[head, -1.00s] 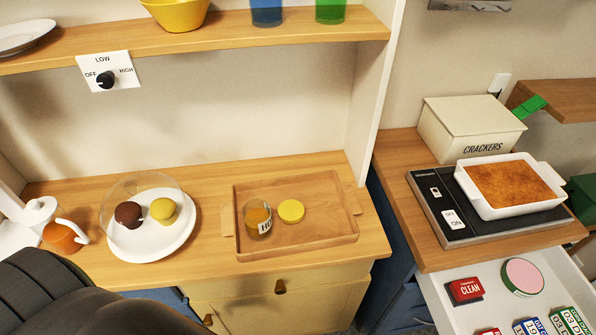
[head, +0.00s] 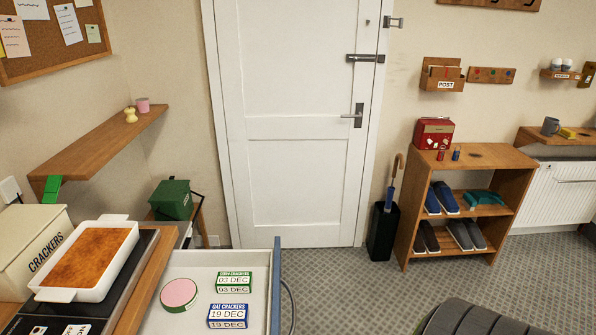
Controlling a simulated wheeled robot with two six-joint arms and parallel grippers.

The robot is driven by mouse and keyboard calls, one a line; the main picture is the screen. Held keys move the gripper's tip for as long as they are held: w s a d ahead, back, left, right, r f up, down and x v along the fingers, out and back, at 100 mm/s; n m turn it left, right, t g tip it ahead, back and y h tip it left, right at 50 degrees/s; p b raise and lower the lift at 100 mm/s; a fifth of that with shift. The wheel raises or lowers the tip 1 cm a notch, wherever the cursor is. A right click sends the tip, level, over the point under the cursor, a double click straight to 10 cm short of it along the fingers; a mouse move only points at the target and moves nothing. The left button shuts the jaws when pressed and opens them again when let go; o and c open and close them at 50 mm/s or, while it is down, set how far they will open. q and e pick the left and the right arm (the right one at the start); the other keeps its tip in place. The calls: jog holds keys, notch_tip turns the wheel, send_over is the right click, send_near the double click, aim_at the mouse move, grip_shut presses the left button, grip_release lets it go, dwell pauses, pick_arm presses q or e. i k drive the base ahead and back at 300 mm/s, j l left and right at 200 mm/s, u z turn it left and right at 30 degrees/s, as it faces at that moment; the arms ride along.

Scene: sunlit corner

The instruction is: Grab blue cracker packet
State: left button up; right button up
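The blue cracker packet (head: 228,316), labelled OAT CRACKERS 19 DEC, lies in the open white drawer (head: 190,264) near the bottom of the head view. A green cracker packet (head: 234,283), labelled 03 DEC, lies just behind it. A round tin with a pink top (head: 179,294) lies to their left in the drawer. Neither of my grippers is in view. A dark part of my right arm shows at the bottom right edge, well to the right of the drawer.
A cream CRACKERS box (head: 32,247) and a white baking dish (head: 92,262) stand on the counter left of the drawer. The drawer's blue-edged front (head: 276,287) stands out over the carpet. Beyond are a door (head: 290,170), umbrella stand (head: 382,232) and shoe rack (head: 422,196). The central floor is clear.

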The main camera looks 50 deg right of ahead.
aim_at(221, 315)
jog(key=l+z, duration=0.25)
jog(key=z, duration=0.25)
jog(key=l+z, duration=0.3)
jog(key=z, duration=0.2)
jog(key=k, duration=0.05)
